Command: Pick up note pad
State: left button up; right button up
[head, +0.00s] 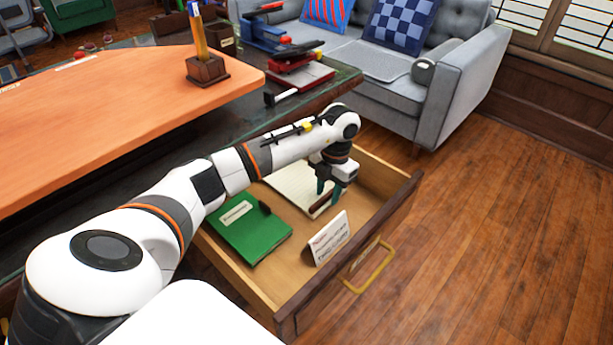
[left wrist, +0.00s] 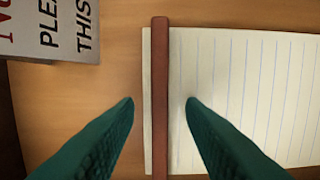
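The note pad (head: 297,183) has white lined paper and a red-brown binding strip. It lies in the open wooden drawer, partly hidden by my left arm. In the left wrist view the pad (left wrist: 245,100) fills the right side, with its binding strip (left wrist: 160,95) upright in the middle. My left gripper (head: 325,191) is over the pad's strip edge, pointing down. In the left wrist view its green fingers (left wrist: 160,103) are apart, one on each side of the strip, with nothing held between them. I cannot tell whether they touch the pad. My right gripper is not in view.
The drawer (head: 290,318) also holds a green book (head: 250,232) with a dark object on it and a white sign card (head: 328,238). The drawer walls surround the pad. The desk (head: 120,110) stands behind, with a red stapler-like item on it. Floor at right is clear.

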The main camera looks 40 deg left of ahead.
pick_arm(q)
jog(key=shift+c, duration=0.6)
grip_shut()
